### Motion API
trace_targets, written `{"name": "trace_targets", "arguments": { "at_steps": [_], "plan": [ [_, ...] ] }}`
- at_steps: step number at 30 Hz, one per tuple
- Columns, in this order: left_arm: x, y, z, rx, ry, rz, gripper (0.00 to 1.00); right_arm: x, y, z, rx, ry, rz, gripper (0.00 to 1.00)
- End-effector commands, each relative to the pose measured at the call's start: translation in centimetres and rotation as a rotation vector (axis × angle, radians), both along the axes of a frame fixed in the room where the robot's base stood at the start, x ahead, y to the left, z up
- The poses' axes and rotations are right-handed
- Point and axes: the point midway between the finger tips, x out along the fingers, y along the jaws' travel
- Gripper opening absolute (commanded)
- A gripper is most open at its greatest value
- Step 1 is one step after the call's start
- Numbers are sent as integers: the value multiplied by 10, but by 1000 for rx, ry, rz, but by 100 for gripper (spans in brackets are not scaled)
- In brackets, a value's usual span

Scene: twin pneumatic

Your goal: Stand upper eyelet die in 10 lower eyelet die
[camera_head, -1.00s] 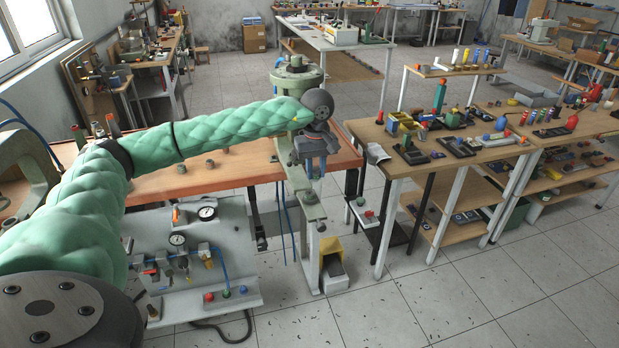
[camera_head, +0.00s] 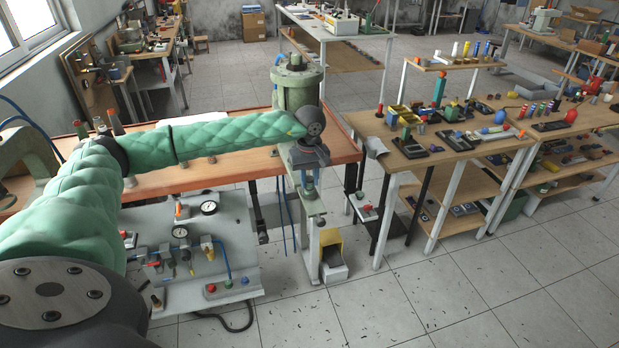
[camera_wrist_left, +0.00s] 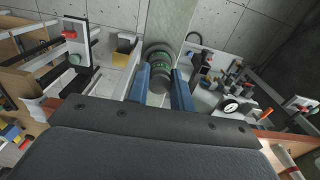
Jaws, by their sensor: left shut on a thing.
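My left gripper (camera_head: 309,182) points down in front of the green press (camera_head: 297,88), over its narrow arm (camera_head: 314,207). In the left wrist view its two blue fingers (camera_wrist_left: 161,76) stand either side of a dark grey round die (camera_wrist_left: 158,83), which they hold. I take this to be the upper eyelet die. Just beyond it is a round dark part with green bands (camera_wrist_left: 158,57), which may be the lower eyelet die on the press arm. I cannot tell whether the two touch. In the head view the die is hidden or too small to make out. My right gripper is not in view.
A grey pneumatic panel (camera_head: 225,248) with gauges and hoses stands left of the press arm. A yellow pedal box (camera_head: 331,250) is on the floor below. A wooden table (camera_head: 400,165) with many small parts is at the right. Open floor lies in front.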

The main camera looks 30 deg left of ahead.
Motion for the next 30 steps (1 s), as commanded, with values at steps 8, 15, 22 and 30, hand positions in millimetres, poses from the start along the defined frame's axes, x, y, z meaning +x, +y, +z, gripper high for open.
{"name": "trace_targets", "arguments": {
  "at_steps": [8,15,22,30],
  "plan": [
    [0,0,-2,-1,-1,0,0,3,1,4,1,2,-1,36],
    [0,0,-2,0,0,0,44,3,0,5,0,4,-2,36],
    [0,0,-1,0,0,0,44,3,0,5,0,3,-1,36],
    [1,0,6,-1,-2,0,44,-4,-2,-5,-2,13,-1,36]
  ]
}}
